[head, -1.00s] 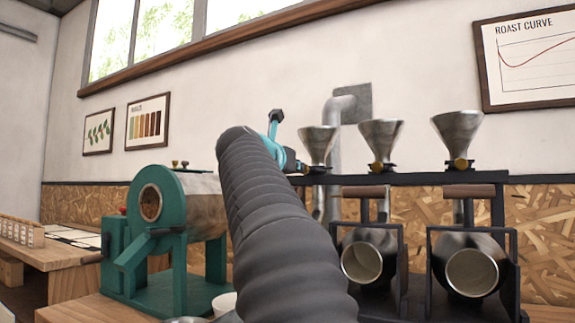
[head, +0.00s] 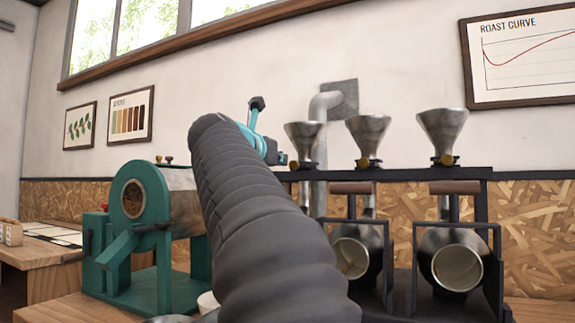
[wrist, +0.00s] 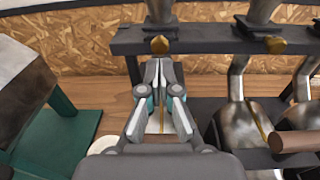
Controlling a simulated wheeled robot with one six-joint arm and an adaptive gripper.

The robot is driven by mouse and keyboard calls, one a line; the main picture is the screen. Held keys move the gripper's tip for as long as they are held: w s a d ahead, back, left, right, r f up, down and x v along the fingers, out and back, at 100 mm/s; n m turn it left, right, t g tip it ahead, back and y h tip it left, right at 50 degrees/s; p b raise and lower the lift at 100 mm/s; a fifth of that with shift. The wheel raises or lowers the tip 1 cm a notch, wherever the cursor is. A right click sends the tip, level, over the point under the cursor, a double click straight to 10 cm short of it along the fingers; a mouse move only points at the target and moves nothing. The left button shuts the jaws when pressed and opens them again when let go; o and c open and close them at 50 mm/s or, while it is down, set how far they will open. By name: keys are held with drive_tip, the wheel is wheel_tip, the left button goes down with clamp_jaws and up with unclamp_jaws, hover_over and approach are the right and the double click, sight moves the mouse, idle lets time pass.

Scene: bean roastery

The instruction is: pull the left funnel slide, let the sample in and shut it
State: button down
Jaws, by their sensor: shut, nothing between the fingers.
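The left funnel (head: 303,138) is a steel cone on the dark rack at the right of my arm in the head view. Its neck shows at the top of the wrist view (wrist: 159,12), with the brass slide knob (wrist: 160,44) below it. My gripper (wrist: 159,64) is shut and empty, its fingertips just in front of and below this knob; I cannot tell whether they touch it. In the head view my forearm hides most of the gripper. The slide looks pushed in. Anything below the left funnel is mostly hidden by my gripper and arm.
Two more funnels, the middle (head: 368,138) and right (head: 442,132), stand on the same rack (head: 400,175). Steel drums with wooden handles (head: 455,187) sit beneath them. A green roaster (head: 130,235) stands left of my arm. A white cup (head: 207,303) is close by my arm.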

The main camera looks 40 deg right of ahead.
drive_tip(key=v, duration=0.8)
drive_tip(key=shift+a+b, duration=0.2)
drive_tip(key=shift+b, duration=0.15)
drive_tip(key=shift+s, duration=0.15)
